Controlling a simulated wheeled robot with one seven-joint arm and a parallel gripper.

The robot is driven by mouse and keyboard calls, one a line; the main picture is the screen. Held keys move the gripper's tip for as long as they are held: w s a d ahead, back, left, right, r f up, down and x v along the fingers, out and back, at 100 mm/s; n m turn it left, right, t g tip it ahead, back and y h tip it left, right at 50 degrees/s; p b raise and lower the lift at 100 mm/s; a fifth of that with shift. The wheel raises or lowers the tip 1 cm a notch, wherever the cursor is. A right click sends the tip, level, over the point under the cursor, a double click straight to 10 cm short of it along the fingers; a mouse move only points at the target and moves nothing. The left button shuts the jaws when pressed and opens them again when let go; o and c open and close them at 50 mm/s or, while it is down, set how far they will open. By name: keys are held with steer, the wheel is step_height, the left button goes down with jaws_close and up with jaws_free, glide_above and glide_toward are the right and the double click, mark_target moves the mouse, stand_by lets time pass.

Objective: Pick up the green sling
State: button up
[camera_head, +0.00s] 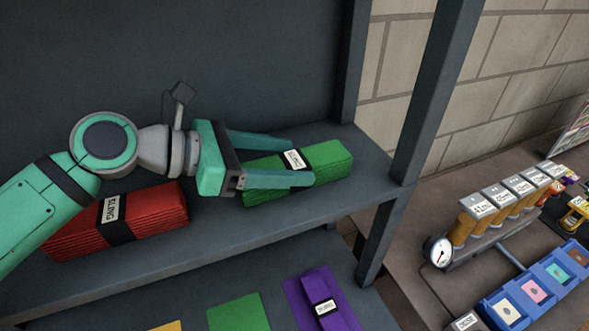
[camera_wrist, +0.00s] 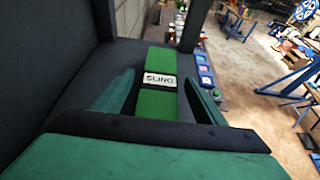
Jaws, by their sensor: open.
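The green sling (camera_head: 328,165) is a folded green bundle with a dark band and a white label, lying on the upper shelf near its right end. It also shows in the wrist view (camera_wrist: 160,104), between my fingers. My gripper (camera_head: 302,163) is open, with one finger on the far side of the sling and one on the near side. In the wrist view a finger stands on each side of the sling (camera_wrist: 159,92), with its label reading "SLING" between them. I cannot tell whether either finger touches it.
A red sling (camera_head: 160,208) lies on the same shelf to the left, under my arm. A dark post (camera_head: 432,100) stands at the shelf's right front corner. A purple sling (camera_head: 316,285) lies on the lower shelf. A gauge (camera_head: 438,251) and blue bins (camera_head: 530,291) are at the right.

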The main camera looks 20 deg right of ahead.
steer(key=c, duration=1.5)
